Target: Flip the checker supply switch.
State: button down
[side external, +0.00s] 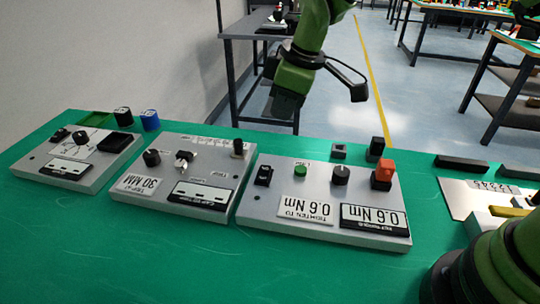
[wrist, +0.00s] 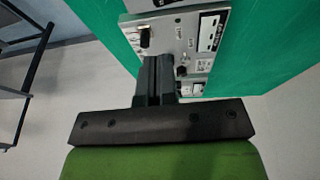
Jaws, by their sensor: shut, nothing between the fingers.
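Three grey control panels stand in a row on the green table. The left panel (side external: 105,160) has a small dark switch, a knob and a black block. The right panel (side external: 345,237) has a black rocker switch (side external: 263,175), a green button, a dark knob and an orange-topped part. The small labels are unreadable, so I cannot tell which control is the checker supply switch. My gripper (wrist: 157,60) is shut and empty, above and beyond the panels' far edge.
Dark blocks (side external: 376,148) stand behind the right panel. A white plate (side external: 480,195) lies at the right. The table front (side external: 150,260) is clear.

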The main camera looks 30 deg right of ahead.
aim_at(271, 166)
jog(key=x, duration=1.2)
jog(key=shift+s+d+f, duration=0.1)
jog(key=shift+s+d, duration=0.05)
jog(key=shift+d, duration=0.2)
jog(key=shift+d+f, duration=0.1)
jog(key=shift+f, duration=0.55)
jog(key=shift+w+d+f+g+y, duration=0.3)
jog(key=shift+f+g+y, duration=0.1)
jog(key=shift+f+g, duration=0.1)
jog(key=shift+a+r, duration=0.15)
jog(key=shift+s, duration=0.15)
jog(key=shift+s+a+r, duration=0.3)
jog(key=shift+s+a, duration=0.1)
jog(key=shift+a, duration=0.1)
jog(key=w+d+v, duration=0.2)
jog(key=v, duration=1.1)
jog(key=shift+w+r, duration=0.25)
jog(key=shift+w, duration=0.25)
